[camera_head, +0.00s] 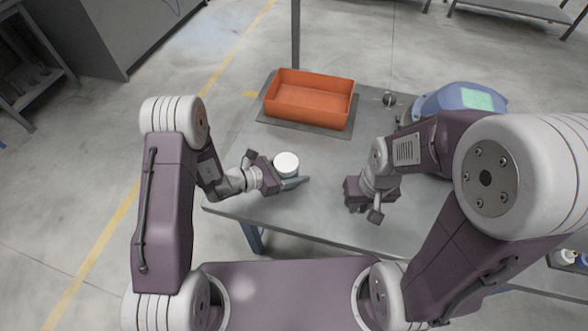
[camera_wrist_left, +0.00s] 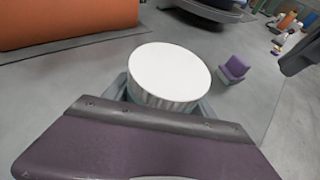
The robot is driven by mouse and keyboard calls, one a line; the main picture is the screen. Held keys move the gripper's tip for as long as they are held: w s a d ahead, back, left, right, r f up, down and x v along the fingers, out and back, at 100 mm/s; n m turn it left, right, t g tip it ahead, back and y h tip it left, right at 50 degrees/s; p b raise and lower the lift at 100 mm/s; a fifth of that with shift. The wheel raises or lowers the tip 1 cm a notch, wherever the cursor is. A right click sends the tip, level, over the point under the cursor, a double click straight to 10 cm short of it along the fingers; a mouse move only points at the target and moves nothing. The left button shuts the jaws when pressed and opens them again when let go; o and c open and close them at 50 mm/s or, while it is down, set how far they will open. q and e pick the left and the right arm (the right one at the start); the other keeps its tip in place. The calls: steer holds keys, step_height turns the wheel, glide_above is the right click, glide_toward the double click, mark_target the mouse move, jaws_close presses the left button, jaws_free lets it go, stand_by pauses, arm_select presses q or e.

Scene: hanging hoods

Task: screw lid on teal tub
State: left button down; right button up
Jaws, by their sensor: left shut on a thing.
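The teal tub (camera_wrist_left: 133,98) stands on the grey table, mostly hidden under a round white lid (camera_wrist_left: 170,72) with a ribbed side. In the head view the white lid (camera_head: 286,160) shows near the table's left front. The lid sits over the tub's top; I cannot tell whether it is threaded tight. My left gripper (camera_head: 290,182) reaches in from the left, low around the tub, its fingers on either side below the lid, shut on the tub. My right gripper (camera_head: 368,200) hangs to the right of the tub, apart from it; its jaw opening is unclear.
An orange tray (camera_head: 310,119) sits on a dark mat (camera_head: 268,117) at the table's back left. A blue hood-like thing (camera_head: 440,98) with a pale green patch lies at the back right, partly behind my right arm. Bare table (camera_head: 325,165) lies between tub and right gripper.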

arm_select(q)
steer(key=shift+f, duration=0.15)
steer(key=shift+c, duration=1.5)
jaws_free()
steer(key=shift+a+r, duration=0.1)
steer(key=shift+r, duration=0.2)
steer(key=v, duration=1.1)
steer(key=shift+s+a, duration=0.3)
